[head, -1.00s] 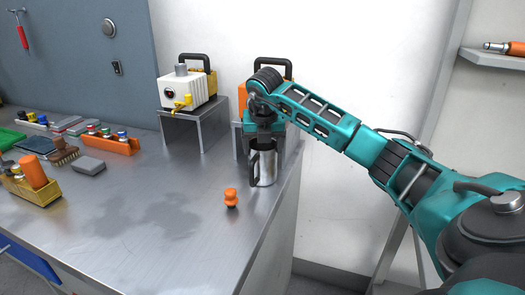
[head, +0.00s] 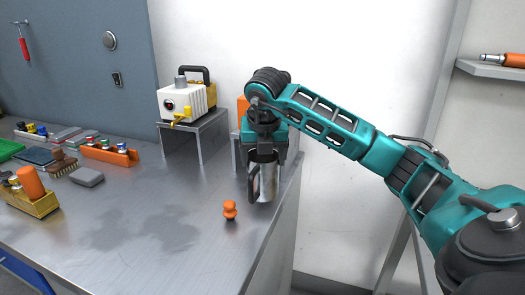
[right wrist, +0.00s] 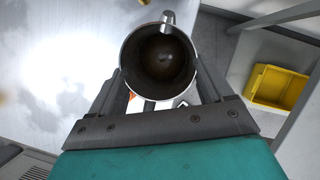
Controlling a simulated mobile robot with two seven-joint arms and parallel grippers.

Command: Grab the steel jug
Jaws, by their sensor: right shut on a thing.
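In the right wrist view, the jug's round open mouth (right wrist: 158,58) lies between the two fingers of my right gripper (right wrist: 160,90), with the handle at the top. I cannot tell whether the base touches the table. My left gripper is out of view.
A small orange knob-like object (head: 230,209) stands on the table left of the jug. A white device (head: 182,103) sits on a metal stand behind. Another stand is partly hidden behind my gripper. A yellow bin (right wrist: 275,86) shows beyond the table. The table's middle is clear.

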